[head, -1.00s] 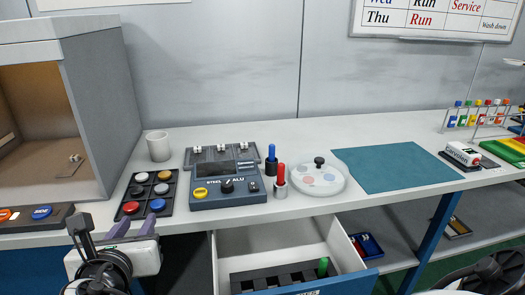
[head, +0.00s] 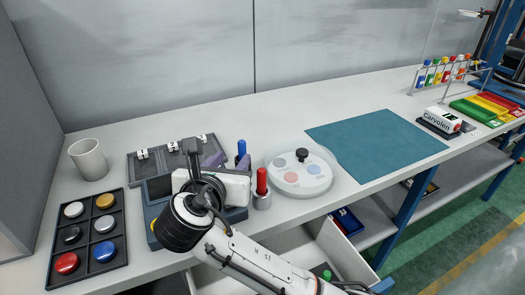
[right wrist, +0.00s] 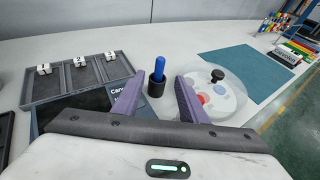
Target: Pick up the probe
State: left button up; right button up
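No part in view is labelled as the probe; two upright sticks stand near the gauge. The blue stick (head: 241,148) stands in a dark holder, which shows clearly in the right wrist view (right wrist: 159,68). The red stick (head: 262,181) stands in a grey holder beside it. My right gripper (right wrist: 158,92) is open and empty, its purple fingers pointing toward the blue stick, which appears between them in the right wrist view. In the head view the right gripper (head: 208,160) covers much of the gauge (head: 157,190). My left gripper is out of view.
A round clear dish (head: 301,174) with a black knob sits right of the sticks. A teal mat (head: 375,146) lies beyond it. An open drawer (head: 345,262) juts out below the bench.

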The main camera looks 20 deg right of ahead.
aim_at(241, 147)
jog(key=x, duration=0.9)
jog(key=shift+r, duration=0.2)
jog(key=shift+c, duration=0.3)
grip_shut()
